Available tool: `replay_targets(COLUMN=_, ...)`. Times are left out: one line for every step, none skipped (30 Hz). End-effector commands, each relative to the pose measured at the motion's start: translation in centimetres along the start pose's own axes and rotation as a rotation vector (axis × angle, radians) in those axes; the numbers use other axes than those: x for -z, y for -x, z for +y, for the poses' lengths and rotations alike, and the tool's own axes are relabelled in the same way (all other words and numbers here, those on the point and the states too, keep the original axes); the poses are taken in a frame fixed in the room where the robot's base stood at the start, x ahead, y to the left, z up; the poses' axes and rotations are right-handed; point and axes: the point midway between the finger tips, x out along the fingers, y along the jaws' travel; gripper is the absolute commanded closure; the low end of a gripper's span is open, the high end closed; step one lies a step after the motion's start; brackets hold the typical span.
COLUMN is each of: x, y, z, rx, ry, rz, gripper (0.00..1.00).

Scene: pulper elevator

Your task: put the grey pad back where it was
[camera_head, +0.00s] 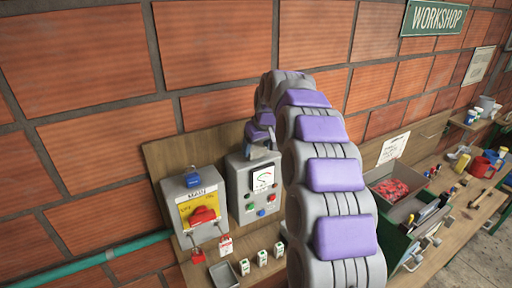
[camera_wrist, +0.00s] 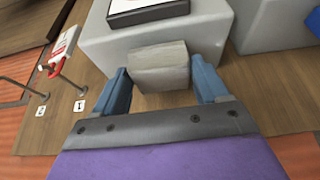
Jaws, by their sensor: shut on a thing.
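In the wrist view the grey pad (camera_wrist: 160,65), a small pale grey block, sits between the two blue-grey fingers of my gripper (camera_wrist: 163,82), which is shut on it. Beyond the pad is a light grey box (camera_wrist: 105,45) with a dark-framed panel on its face. In the head view my gripper (camera_head: 262,137) is at the top of the grey control box (camera_head: 238,186), which has a gauge and coloured buttons. The pad is hard to make out there. I cannot tell whether the pad touches the box.
Left of the control box is a grey box with a red switch (camera_head: 203,214). Red padlocks hang below; one with a white tag shows in the wrist view (camera_wrist: 62,50). A small tray (camera_head: 224,274) and several small labelled blocks stand below. A cluttered bench (camera_head: 455,205) extends right.

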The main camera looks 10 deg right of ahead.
Motion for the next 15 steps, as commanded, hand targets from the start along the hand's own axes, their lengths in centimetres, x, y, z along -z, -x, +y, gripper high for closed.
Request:
replay_targets(x=-0.20, y=-0.30, z=0.00, rx=0.001, ry=0.000, rz=-0.002, gripper=0.51)
replay_targets(x=-0.25, y=-0.47, z=0.04, rx=0.000, ry=0.000, rz=0.000, gripper=0.51)
replay_targets(x=-0.29, y=-0.65, z=0.08, rx=0.000, ry=0.000, rz=0.002, gripper=0.51)
replay_targets(x=-0.32, y=-0.75, z=0.11, rx=0.000, ry=0.000, rz=0.003, gripper=0.51)
replay_targets(x=-0.34, y=-0.80, z=0.13, rx=-0.001, ry=0.000, rz=0.003, gripper=0.51)
replay_targets(x=-0.35, y=-0.82, z=0.17, rx=-0.001, ry=-0.001, rz=0.004, gripper=0.51)
replay_targets(x=-0.35, y=-0.81, z=0.19, rx=-0.001, ry=-0.001, rz=0.004, gripper=0.51)
replay_targets(x=-0.35, y=-0.80, z=0.20, rx=-0.001, ry=-0.001, rz=0.004, gripper=0.51)
replay_targets(x=-0.36, y=-0.80, z=0.22, rx=-0.001, ry=-0.001, rz=0.004, gripper=0.51)
replay_targets(x=-0.37, y=-0.80, z=0.23, rx=0.000, ry=-0.001, rz=0.004, gripper=0.51)
replay_targets(x=-0.38, y=-0.81, z=0.23, rx=0.000, ry=-0.001, rz=0.004, gripper=0.51)
replay_targets(x=-0.40, y=-0.86, z=0.24, rx=0.000, ry=-0.001, rz=0.004, gripper=0.51)
replay_targets(x=-0.45, y=-0.95, z=0.24, rx=0.000, ry=-0.001, rz=0.003, gripper=0.51)
replay_targets(x=-0.49, y=-1.05, z=0.23, rx=0.000, ry=-0.001, rz=0.003, gripper=0.51)
replay_targets(x=-0.55, y=-1.17, z=0.23, rx=0.000, ry=-0.001, rz=0.003, gripper=0.51)
